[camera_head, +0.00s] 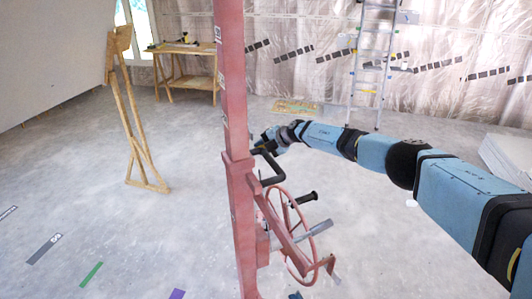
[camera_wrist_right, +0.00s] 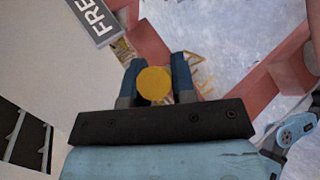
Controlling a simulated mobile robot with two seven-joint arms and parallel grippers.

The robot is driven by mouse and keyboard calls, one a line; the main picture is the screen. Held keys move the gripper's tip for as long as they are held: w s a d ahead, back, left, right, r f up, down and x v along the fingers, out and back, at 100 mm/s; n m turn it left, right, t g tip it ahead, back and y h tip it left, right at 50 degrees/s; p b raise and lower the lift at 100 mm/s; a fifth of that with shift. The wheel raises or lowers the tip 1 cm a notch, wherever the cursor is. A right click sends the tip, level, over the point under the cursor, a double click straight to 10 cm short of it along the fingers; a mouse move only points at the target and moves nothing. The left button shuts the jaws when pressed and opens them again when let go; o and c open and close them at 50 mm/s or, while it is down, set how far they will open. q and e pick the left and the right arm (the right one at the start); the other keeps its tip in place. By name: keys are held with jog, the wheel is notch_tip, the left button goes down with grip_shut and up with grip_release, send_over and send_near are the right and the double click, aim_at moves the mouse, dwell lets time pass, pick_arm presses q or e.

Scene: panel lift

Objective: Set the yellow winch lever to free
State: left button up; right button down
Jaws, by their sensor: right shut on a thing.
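The yellow winch lever's round knob (camera_wrist_right: 154,86) sits between the two fingers of my right gripper (camera_wrist_right: 156,72) in the right wrist view. The gripper is shut on it. A dark sign reading FREE (camera_wrist_right: 94,17) is up and to the left of the knob. In the head view my right gripper (camera_head: 264,142) is at the red mast (camera_head: 234,110) of the panel lift, above the red winch wheel (camera_head: 277,215). The lever cannot be made out there. My left gripper is not in view.
A black-gripped crank handle (camera_head: 305,198) sticks out beside the wheel. A wooden stand (camera_head: 130,120) is at left, a wooden table (camera_head: 183,50) behind it. A ladder (camera_head: 370,65) stands at the back wall. The grey floor around the lift is mostly clear.

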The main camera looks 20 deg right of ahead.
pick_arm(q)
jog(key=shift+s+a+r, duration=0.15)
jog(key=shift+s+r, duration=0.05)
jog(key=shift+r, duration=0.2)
pick_arm(e)
jog(key=shift+a+r+h, duration=0.1)
jog(key=shift+r+h, duration=0.15)
jog(key=shift+h, duration=0.05)
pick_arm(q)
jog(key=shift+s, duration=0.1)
pick_arm(e)
jog(key=c, duration=0.9)
grip_release()
jog(key=shift+c, duration=0.2)
jog(key=shift+s+d+r+p, duration=0.1)
jog(key=shift+d+r+p, duration=0.1)
jog(key=shift+p, duration=0.15)
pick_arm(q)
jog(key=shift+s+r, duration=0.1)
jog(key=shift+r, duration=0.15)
pick_arm(e)
jog(key=v, duration=1.3)
jog(key=shift+s+r, duration=0.1)
